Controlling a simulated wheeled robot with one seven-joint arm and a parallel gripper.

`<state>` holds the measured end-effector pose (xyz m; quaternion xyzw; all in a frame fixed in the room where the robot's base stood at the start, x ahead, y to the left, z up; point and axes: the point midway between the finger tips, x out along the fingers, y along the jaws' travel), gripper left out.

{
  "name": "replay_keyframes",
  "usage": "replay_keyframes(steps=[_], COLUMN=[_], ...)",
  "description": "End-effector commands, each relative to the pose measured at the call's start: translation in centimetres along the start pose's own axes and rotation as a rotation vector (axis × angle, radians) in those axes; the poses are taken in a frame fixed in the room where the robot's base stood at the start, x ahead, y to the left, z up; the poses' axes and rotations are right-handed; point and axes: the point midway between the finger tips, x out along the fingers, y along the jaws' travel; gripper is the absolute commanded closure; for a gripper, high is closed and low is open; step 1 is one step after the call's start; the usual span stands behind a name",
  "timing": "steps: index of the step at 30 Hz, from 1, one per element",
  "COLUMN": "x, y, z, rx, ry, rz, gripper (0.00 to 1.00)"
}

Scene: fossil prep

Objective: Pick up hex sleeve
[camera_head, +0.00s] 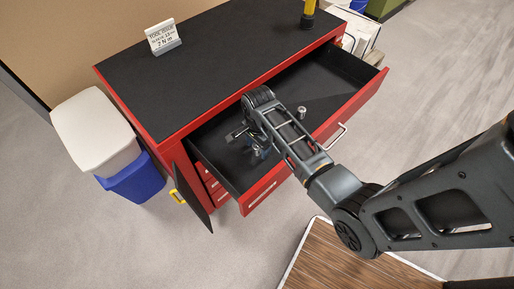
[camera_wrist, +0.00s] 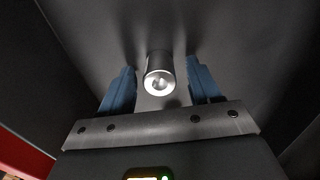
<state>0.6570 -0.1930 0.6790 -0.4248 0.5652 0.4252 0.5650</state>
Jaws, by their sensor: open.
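A small silver metal cylinder with a round hollow in its end (camera_wrist: 159,76), seemingly the hex sleeve, lies between the fingers in the wrist view. Its six-sided form cannot be made out. My gripper (camera_wrist: 161,88) has its two blue fingers apart, one on each side of it, with a gap on both sides. In the head view my gripper (camera_head: 252,147) is down inside the open drawer, at its left part. A small silver cylinder (camera_head: 301,113) stands in the drawer to the right of my gripper; I cannot tell whether it is the same piece.
The black-lined drawer with a red front (camera_head: 360,98) is pulled out of the red cabinet (camera_head: 215,60); its walls surround my gripper. A sign (camera_head: 163,37) stands on the black top. A cabinet door (camera_head: 192,195) hangs open at left, near a white-lidded blue bin (camera_head: 135,180).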

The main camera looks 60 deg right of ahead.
Motion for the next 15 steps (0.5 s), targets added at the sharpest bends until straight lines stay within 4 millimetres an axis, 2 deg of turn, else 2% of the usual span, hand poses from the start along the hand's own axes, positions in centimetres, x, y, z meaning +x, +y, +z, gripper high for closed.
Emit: replay_keyframes(steps=[5,15], x=[-0.03,-0.04], y=[-0.02,-0.02], z=[0.01,0.02], rx=[-0.001,-0.001], ry=[0.0,0.0], rz=[-0.001,-0.001], gripper=[0.4,0.72])
